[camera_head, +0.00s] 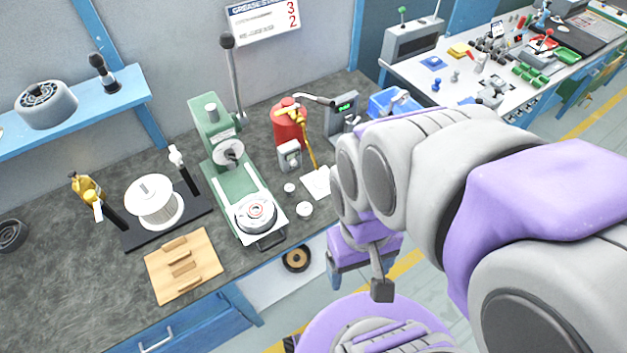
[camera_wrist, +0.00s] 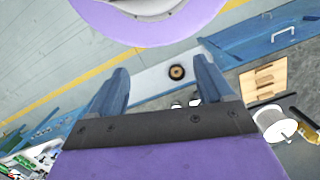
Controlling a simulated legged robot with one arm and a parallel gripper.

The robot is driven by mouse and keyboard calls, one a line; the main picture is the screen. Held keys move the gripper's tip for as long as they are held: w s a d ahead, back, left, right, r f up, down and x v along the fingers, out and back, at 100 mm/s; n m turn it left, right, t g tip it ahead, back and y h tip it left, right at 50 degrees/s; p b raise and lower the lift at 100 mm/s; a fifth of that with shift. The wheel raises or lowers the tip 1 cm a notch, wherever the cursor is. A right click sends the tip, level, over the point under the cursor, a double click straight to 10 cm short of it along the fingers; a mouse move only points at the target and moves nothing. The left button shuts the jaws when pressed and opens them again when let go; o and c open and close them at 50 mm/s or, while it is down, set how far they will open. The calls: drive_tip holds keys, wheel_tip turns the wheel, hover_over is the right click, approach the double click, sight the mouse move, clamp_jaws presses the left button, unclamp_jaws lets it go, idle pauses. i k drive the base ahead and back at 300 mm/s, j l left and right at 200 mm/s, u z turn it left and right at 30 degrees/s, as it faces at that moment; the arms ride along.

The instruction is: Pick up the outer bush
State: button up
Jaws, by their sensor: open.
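I cannot tell for certain which part is the outer bush. A round, ring-like part (camera_head: 256,212) with a reddish centre sits on the plate of the green press (camera_head: 222,165). A dark ring with a tan inside (camera_head: 296,258) lies on a pale surface below the bench edge; it also shows in the wrist view (camera_wrist: 177,72), seen between my fingers. My gripper (camera_head: 357,282) is open and empty, in front of the bench and to the right of the press. Both fingers show in the wrist view (camera_wrist: 161,68), apart, with nothing held.
A wooden block holder (camera_head: 208,266), a white spool (camera_head: 155,208) and a red canister (camera_head: 288,127) stand on the dark bench (camera_head: 60,290). A grey ring (camera_head: 12,235) lies far left. A tall lever (camera_head: 233,80) rises behind the press. The floor before the bench is open.

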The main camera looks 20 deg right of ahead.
sight(304, 210)
drive_tip(key=k+l+u, duration=0.15)
drive_tip(key=u, duration=1.3)
drive_tip(key=k+u, duration=0.1)
drive_tip(key=k, duration=0.5)
drive_tip(key=l, duration=0.05)
